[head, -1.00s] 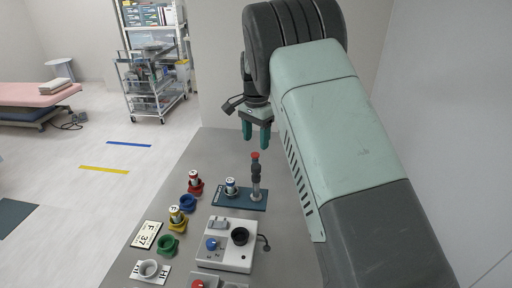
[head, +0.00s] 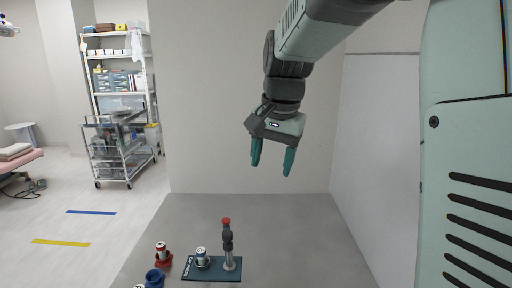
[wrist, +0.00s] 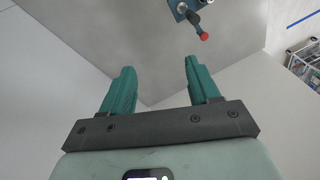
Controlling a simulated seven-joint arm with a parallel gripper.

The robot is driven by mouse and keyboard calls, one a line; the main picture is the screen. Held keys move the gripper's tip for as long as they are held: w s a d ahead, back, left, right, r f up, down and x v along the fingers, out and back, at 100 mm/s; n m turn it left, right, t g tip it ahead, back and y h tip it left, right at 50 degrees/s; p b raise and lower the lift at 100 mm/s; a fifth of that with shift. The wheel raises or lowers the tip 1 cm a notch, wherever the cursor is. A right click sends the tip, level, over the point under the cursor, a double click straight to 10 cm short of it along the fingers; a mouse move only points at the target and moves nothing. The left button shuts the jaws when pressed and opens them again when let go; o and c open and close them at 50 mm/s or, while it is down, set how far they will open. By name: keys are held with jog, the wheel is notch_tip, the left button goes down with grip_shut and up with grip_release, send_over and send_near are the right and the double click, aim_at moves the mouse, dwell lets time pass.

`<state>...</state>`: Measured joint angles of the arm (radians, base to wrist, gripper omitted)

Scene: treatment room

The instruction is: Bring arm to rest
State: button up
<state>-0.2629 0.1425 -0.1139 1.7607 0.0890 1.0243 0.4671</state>
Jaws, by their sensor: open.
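My gripper (head: 273,160) hangs in the air above the far part of the grey table (head: 290,235) in the head view. Its two teal fingers are apart with nothing between them. The fingers (wrist: 155,85) also show open and empty in the wrist view. A dark blue plate (head: 212,275) on the table below carries an upright grey tool with a red top (head: 228,245) and a small white-and-blue jar (head: 202,257). The red top (wrist: 204,36) shows at the upper edge of the wrist view, well apart from the fingers.
A jar in a red holder (head: 162,254) and a blue holder (head: 154,278) stand left of the plate. The right side of the table is bare. Walls rise behind and to the right. A shelf cart (head: 122,130) stands on the floor at back left.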

jog(key=s+d+n+t, duration=0.1)
jog(key=s+d, duration=0.3)
jog(key=s, duration=0.8)
jog(key=s+d+n+t+h, duration=0.1)
jog(key=s+d+n+t, duration=0.1)
jog(key=s, duration=1)
jog(key=shift+s+d+r+n, duration=0.15)
jog(key=shift+d+r+n, duration=0.1)
jog(key=shift+d+n, duration=0.6)
jog(key=shift+o, duration=0.3)
jog(key=shift+d, duration=0.15)
